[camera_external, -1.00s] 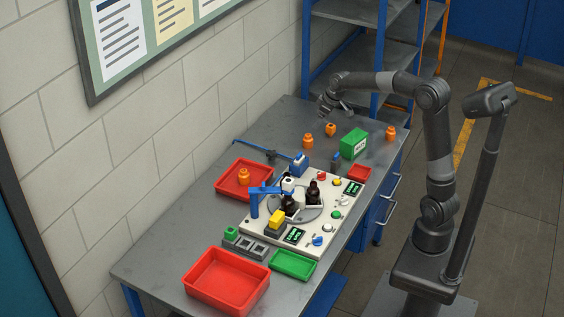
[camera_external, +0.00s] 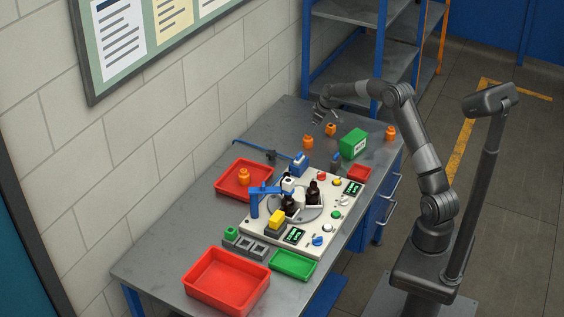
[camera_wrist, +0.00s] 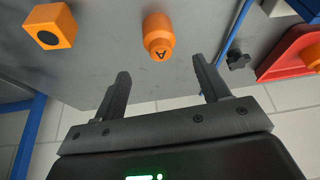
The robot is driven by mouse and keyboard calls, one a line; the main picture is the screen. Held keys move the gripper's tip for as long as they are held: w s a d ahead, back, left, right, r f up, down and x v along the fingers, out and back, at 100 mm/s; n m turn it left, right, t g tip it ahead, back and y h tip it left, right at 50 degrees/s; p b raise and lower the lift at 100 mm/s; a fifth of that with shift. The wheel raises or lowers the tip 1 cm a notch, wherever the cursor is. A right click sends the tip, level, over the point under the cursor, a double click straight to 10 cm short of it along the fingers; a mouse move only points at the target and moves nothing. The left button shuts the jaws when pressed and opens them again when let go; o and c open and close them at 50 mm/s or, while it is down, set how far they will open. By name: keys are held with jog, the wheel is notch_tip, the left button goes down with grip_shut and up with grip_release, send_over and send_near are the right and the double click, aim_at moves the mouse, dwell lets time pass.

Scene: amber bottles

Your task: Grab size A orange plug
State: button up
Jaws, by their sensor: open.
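An orange plug marked A (camera_wrist: 158,40), with a rounded body and narrower neck, shows at the top middle of the wrist view. By its place near the blue rod, it matches the orange plug (camera_external: 308,142) on the back of the bench in the external view. My gripper (camera_wrist: 160,66) is open and empty, its two fingers apart on either side below the plug in the picture, not touching it. In the external view my gripper (camera_external: 323,116) hangs over the far end of the bench, near the wall.
Another orange plug (camera_external: 390,133) stands at the bench's right edge, and one (camera_external: 244,177) lies in a red tray (camera_external: 222,186). A green box (camera_external: 353,143) stands right of the plugs. A blue rod (camera_wrist: 238,28) and dark knob (camera_wrist: 238,61) lie right of the marked plug.

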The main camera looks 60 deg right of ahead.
aim_at(307, 139)
jog(key=x, duration=0.8)
jog(key=shift+s+f, duration=0.2)
jog(key=shift+f, duration=0.25)
jog(key=c, duration=1.1)
